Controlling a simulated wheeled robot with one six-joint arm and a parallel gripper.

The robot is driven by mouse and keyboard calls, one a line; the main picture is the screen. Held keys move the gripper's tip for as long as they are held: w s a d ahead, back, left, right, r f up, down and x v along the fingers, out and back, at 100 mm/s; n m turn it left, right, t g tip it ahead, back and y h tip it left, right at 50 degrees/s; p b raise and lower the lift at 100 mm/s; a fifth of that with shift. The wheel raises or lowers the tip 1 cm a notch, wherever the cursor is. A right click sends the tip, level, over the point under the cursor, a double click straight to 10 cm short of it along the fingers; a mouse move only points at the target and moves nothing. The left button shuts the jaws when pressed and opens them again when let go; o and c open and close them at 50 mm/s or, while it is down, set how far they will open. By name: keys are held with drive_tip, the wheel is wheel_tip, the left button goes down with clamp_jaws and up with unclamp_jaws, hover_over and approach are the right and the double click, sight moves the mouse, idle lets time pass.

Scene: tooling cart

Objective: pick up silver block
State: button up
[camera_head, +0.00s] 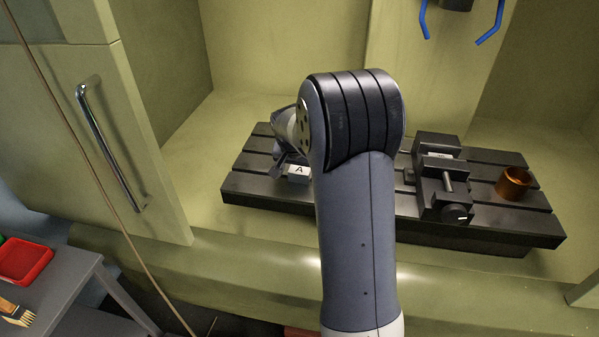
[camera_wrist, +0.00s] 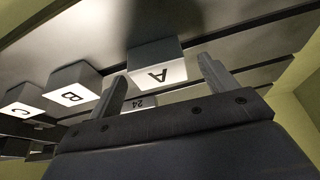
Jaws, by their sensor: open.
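A silver-grey block with a white face marked A (camera_head: 298,171) sits near the front left of the dark slotted plate (camera_head: 262,191). In the wrist view this block (camera_wrist: 156,66) lies ahead of my gripper, between the two fingers in the picture. My gripper (camera_wrist: 163,85) is open with nothing held.
A black vise (camera_head: 440,180) and a copper-coloured ring (camera_head: 513,183) sit on the plate's right side. Machine walls enclose the plate, and an open door with a handle (camera_head: 110,145) stands left. A red tray (camera_head: 24,261) lies on a side table.

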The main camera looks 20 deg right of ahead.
drive_tip(key=shift+x, duration=0.8)
drive_tip(key=shift+c, duration=0.2)
drive_tip(key=shift+r, duration=0.1)
drive_tip(key=c, duration=1.2)
